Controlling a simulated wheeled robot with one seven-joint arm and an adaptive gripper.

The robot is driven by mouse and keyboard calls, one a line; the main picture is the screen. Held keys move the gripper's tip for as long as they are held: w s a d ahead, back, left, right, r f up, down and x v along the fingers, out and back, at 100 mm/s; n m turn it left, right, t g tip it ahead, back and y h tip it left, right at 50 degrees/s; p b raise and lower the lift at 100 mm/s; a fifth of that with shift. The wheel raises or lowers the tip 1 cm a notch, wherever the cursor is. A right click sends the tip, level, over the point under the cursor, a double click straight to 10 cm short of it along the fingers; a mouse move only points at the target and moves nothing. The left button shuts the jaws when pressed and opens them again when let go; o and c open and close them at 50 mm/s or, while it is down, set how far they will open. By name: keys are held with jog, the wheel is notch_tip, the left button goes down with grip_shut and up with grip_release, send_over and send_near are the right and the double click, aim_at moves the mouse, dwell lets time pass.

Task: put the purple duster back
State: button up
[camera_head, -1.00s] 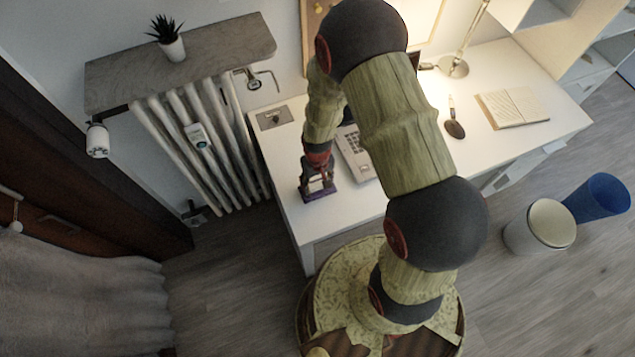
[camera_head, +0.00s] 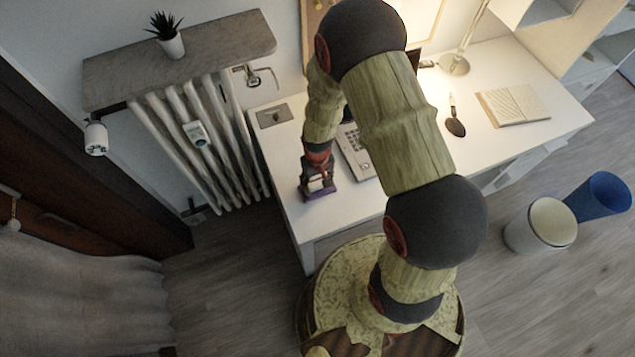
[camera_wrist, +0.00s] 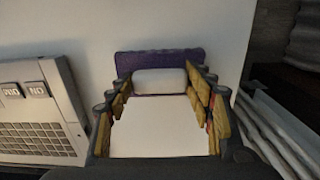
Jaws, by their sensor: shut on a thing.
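The purple duster (camera_head: 320,193) is at the left front part of the white desk, under the end of my arm. My gripper (camera_head: 318,184) is shut on it. In the wrist view the duster's purple edge (camera_wrist: 160,59) shows just beyond the fingertips, with a finger of my gripper (camera_wrist: 158,88) on each side. A pale area fills the space between the fingers. I cannot tell whether the duster touches the desk or is just above it.
A grey keypad device (camera_head: 356,152) lies close beside the gripper. A grey plate (camera_head: 273,116) lies at the desk's back left corner. A dark brush-like object (camera_head: 455,127), an open book (camera_head: 513,105) and a lamp (camera_head: 454,65) are farther right. A radiator (camera_head: 200,140) stands left.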

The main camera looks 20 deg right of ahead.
jog(key=o, duration=1.2)
notch_tip(320, 180, up, 12)
jog(key=s+r+t, duration=0.2)
jog(key=s+r, duration=0.2)
jog(key=r, duration=0.6)
jog(key=s+r+t+b, duration=0.1)
jog(key=s+r, duration=0.4)
jog(key=r, duration=0.5)
jog(key=s+r+t+b, duration=0.1)
jog(key=s+r, duration=0.4)
jog(key=r, duration=0.6)
jog(key=shift+t, duration=0.8)
